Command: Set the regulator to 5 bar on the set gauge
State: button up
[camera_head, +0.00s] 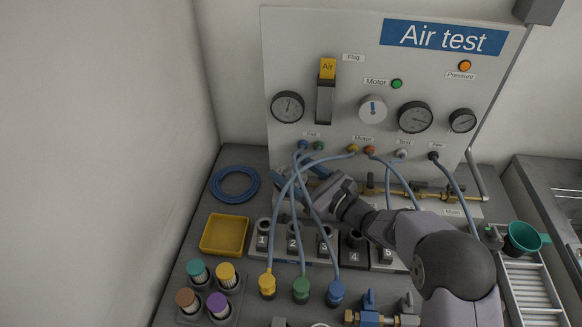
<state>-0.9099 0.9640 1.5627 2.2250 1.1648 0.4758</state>
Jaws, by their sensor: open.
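A pale round knob with a blue mark (372,109), which looks like the regulator, is on the upright panel (230,60) between the gauges. A large dial gauge (287,107) is to its left. Another large gauge (415,117) and a smaller gauge (462,120) are to its right. I cannot read their scales or tell which is the set gauge. My gripper (308,175) has blue fingers, is open, and is low in front of the panel, below and left of the knob, among the blue hoses. Whether it touches a hose cannot be told.
Blue hoses (293,215) run from panel ports to coloured fittings in front. A yellow tray (224,234), a coiled blue hose (235,184) and coloured-cap cylinders (227,275) are at left. Brass valves (425,190) are below the panel.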

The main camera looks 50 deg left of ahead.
jog(key=shift+c, duration=0.3)
jog(key=c, duration=1)
jog(key=shift+b, duration=0.3)
jog(key=shift+s+a+m+t+b, duration=0.15)
jog(key=shift+m+t+b, duration=0.55)
jog(key=shift+t, duration=0.4)
jog(key=m+t+b, duration=0.1)
jog(key=t+b, duration=0.1)
jog(key=b, duration=0.1)
jog(key=shift+f+m+t+b, duration=0.1)
jog(key=shift+m+t+b, duration=0.2)
jog(key=shift+b, duration=0.05)
jog(key=shift+w+t+b, duration=0.2)
jog(key=shift+t+b, duration=0.2)
jog(key=shift+b, duration=0.85)
jog(key=m+t+b, duration=0.1)
jog(key=b, duration=0.2)
jog(key=shift+r+b, duration=0.25)
jog(key=shift+b, duration=0.05)
jog(key=t+b, duration=0.1)
jog(key=b, duration=0.4)
jog(key=shift+m, duration=0.4)
